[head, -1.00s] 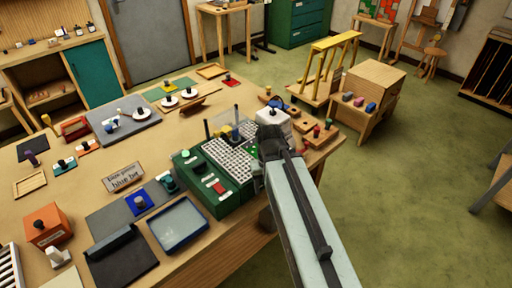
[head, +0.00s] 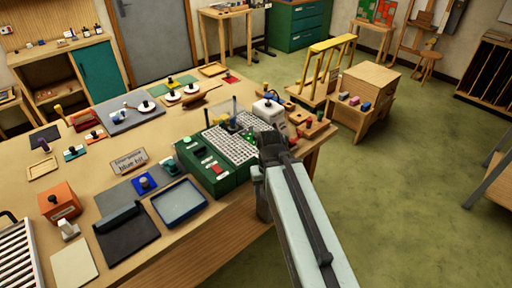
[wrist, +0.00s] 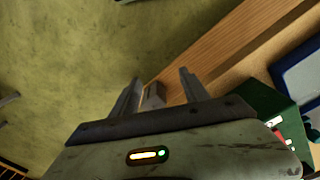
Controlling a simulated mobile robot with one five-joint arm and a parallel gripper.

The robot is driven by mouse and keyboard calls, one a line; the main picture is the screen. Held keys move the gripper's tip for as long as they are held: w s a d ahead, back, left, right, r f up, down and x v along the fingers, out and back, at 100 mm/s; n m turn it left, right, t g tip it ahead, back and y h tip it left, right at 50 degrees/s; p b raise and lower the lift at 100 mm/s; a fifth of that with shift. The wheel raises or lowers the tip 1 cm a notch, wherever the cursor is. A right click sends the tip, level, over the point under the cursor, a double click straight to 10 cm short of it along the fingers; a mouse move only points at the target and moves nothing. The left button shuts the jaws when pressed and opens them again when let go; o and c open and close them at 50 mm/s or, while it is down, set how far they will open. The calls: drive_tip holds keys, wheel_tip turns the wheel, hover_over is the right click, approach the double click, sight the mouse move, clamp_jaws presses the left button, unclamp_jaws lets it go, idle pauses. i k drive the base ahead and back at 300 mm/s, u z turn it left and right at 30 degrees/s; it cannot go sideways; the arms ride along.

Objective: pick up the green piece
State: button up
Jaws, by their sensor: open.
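A flat green square with a dark knob (head: 161,87) lies toward the back of the workbench in the head view. A small green item (head: 250,136) also shows at the right of the white grid, close beside my gripper; I cannot tell which is the task's piece. My gripper (head: 268,142) is over the bench's right front edge, its fingertips mostly hidden by the arm in the head view. In the wrist view my gripper (wrist: 160,84) has its two fingers apart, with floor and bench edge beyond. A small grey block shape shows between them; no green piece does.
The green machine (head: 210,175) with its white grid (head: 231,146) stands by the bench's front edge. A white box (head: 268,111) and several small pieces stand behind my gripper. A blue tray (head: 180,201) lies left of the machine. The floor (head: 410,190) at right is open.

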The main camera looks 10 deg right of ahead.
sight(250, 133)
drive_tip(key=z, duration=0.15)
drive_tip(key=k, duration=0.1)
drive_tip(key=u, duration=4.15)
drive_tip(key=k, duration=2.4)
drive_tip(key=z, duration=0.85)
drive_tip(key=i, duration=1)
drive_tip(key=u, duration=0.15)
